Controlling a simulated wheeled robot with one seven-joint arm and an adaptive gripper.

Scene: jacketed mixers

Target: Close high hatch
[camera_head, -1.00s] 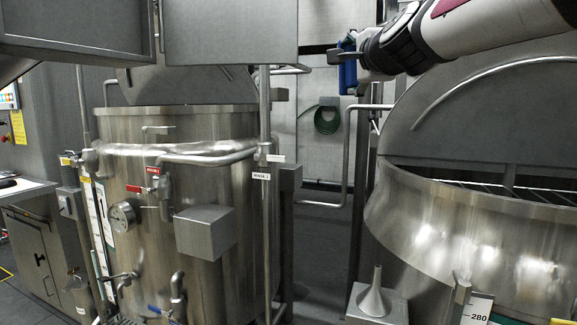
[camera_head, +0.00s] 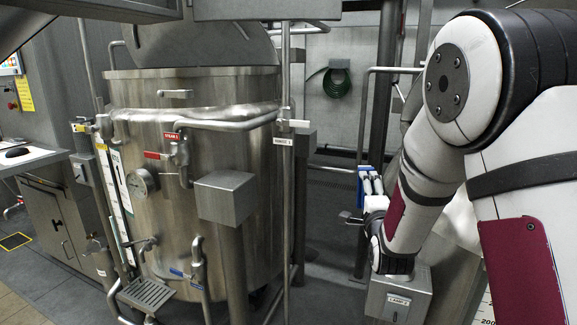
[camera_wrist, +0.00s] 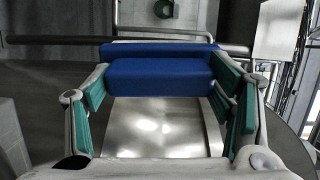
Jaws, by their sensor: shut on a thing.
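My gripper (camera_head: 370,190) is low at the right in the head view, beside a small grey box. In the wrist view its blue pads (camera_wrist: 160,77) are close together, with teal-lined links on both sides. A dark bar (camera_wrist: 55,39) runs to the pads from the left and shows again on their right, so they appear shut on it. Whether it is the hatch's handle I cannot tell. My arm hides most of the right mixer and its hatch in the head view. A bright brushed metal surface (camera_wrist: 160,127) shows below the pads.
The left jacketed mixer (camera_head: 235,95) stands with its round lid (camera_head: 200,45) raised. Pipes, valves and a grey box (camera_head: 224,197) stick out from its front. A labelled box (camera_head: 398,300) is below my wrist. A green hose (camera_head: 337,80) hangs on the back wall.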

